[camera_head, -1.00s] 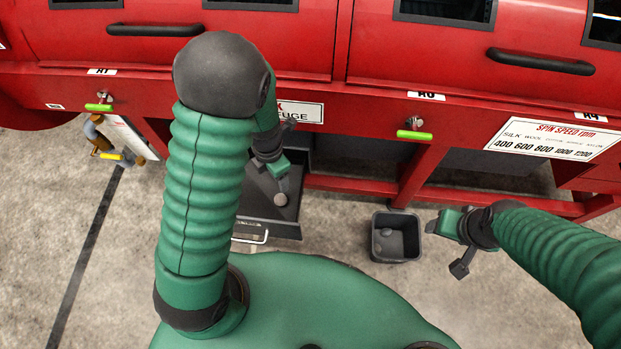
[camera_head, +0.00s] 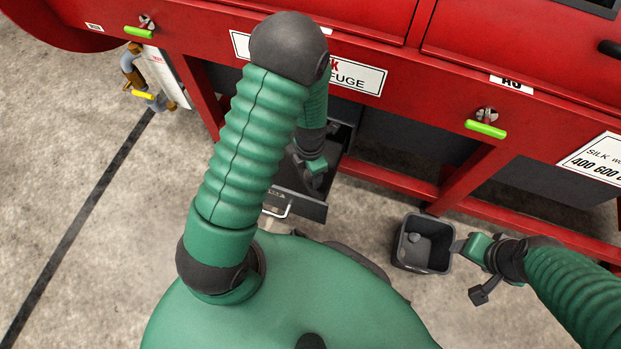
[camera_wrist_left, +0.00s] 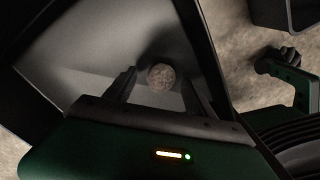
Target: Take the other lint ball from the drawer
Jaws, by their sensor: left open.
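The grey lint ball (camera_wrist_left: 161,77) lies on the drawer floor in the left wrist view, between the spread fingertips of my left gripper. The open drawer (camera_head: 315,209) juts out below the red machine. My left gripper (camera_head: 313,178) is open and reaches down into it, hiding the ball in the head view. Contact between fingers and ball is not clear. Another grey lint ball (camera_head: 414,237) lies in the small dark bin (camera_head: 428,266) on the floor. My right gripper (camera_head: 468,268) is open and empty, just right of the bin, one finger close to its rim.
The red machine (camera_head: 420,110) with its frame and legs stands behind the drawer. Green-yellow handles (camera_head: 486,129) stick out from its front. Brown and grey pipe fittings (camera_head: 142,82) are at the upper left. The concrete floor (camera_head: 60,190) at left is clear.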

